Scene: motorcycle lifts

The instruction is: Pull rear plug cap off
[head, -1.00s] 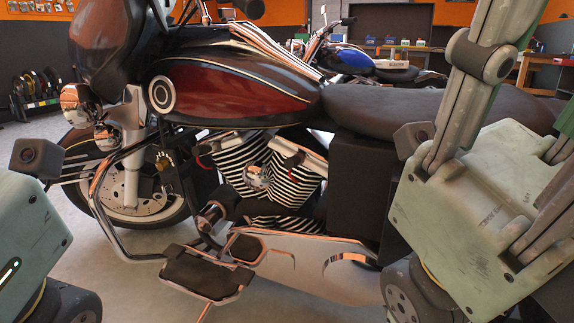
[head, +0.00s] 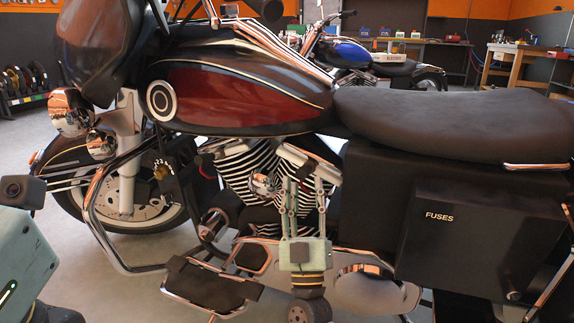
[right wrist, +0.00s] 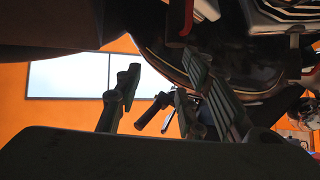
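My right gripper (head: 304,178) points up in front of the motorcycle's engine (head: 252,172) in the head view. Its two fingers are apart, with nothing seen between them. They cover part of the rear cylinder (head: 318,163), where the rear plug cap is hard to make out. In the right wrist view the open fingers (right wrist: 160,85) point up, and a small red part, perhaps the rear plug cap (right wrist: 187,18), shows beyond them. A red front cap (head: 206,163) sits left of the engine. Only the housing of my left gripper (head: 25,250) shows at the left edge; its fingers are out of sight.
The seat (head: 440,122) and a black box marked FUSES (head: 455,240) stand to the right of my right gripper. The footboard (head: 210,285) and crash bar (head: 98,215) are in front at the left. A blue motorcycle (head: 350,55) stands behind.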

